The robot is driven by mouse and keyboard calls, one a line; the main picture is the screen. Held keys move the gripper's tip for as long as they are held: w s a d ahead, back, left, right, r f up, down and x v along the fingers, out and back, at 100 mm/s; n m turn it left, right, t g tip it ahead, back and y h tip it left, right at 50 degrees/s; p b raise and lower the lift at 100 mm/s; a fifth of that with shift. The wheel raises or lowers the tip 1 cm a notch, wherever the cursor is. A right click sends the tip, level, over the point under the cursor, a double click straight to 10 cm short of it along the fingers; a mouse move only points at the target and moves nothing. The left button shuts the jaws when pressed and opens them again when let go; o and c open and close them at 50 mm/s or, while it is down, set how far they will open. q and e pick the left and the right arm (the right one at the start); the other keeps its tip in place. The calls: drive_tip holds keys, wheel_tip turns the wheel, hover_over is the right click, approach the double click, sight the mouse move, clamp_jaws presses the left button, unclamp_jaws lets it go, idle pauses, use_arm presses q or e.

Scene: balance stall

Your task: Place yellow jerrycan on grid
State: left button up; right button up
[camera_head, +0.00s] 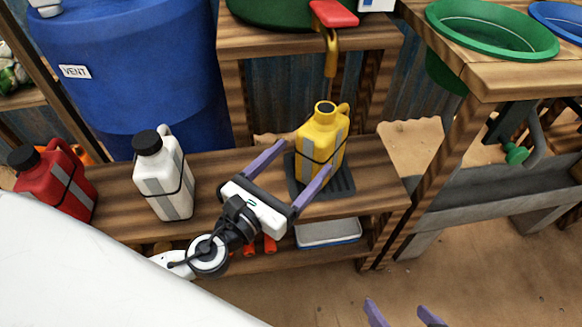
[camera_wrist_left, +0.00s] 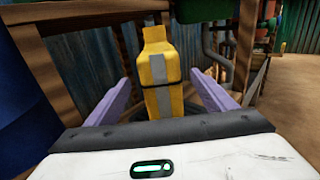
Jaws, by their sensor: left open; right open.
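The yellow jerrycan (camera_head: 322,145) stands upright on a dark grid (camera_head: 341,187) at the right end of the wooden shelf in the head view. It has a grey stripe and a dark strap, and no cap shows on its neck. My left gripper (camera_head: 301,158) is open, with its purple fingers on either side of the jerrycan. In the left wrist view the jerrycan (camera_wrist_left: 160,75) stands between the spread fingers (camera_wrist_left: 168,92), with gaps on both sides. The grid is mostly hidden there. My right gripper (camera_head: 403,312) shows only its fingertips at the bottom edge, apart and empty.
A white jerrycan (camera_head: 163,178) and a red jerrycan (camera_head: 57,185) stand on the shelf to the left. A blue barrel (camera_head: 130,65) is behind them. A wooden stand (camera_head: 300,35) rises behind the yellow jerrycan. A shallow tray (camera_head: 328,233) is on the lower shelf.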

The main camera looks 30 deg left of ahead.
use_arm(q)
drive_tip(key=shift+s+a, duration=0.25)
drive_tip(key=shift+s, duration=0.9)
